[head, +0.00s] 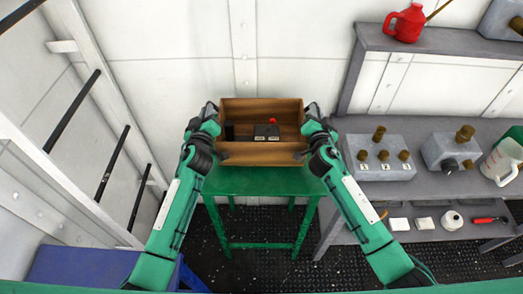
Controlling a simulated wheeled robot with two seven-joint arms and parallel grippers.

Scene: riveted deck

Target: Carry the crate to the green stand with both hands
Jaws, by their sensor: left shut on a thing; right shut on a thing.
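The brown wooden crate (262,158) is in the middle of the head view, at the far part of the green stand (250,181). It looks level, with a black box, a small red thing and other dark items inside. I cannot tell whether its bottom touches the stand top. My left gripper (214,118) is shut on the crate's left side. My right gripper (309,118) is shut on its right side. The wrists partly hide the fingers and the crate's ends.
A shelf above holds a red can (405,22). A blue surface (95,270) is at lower left. A white wall stands behind the stand.

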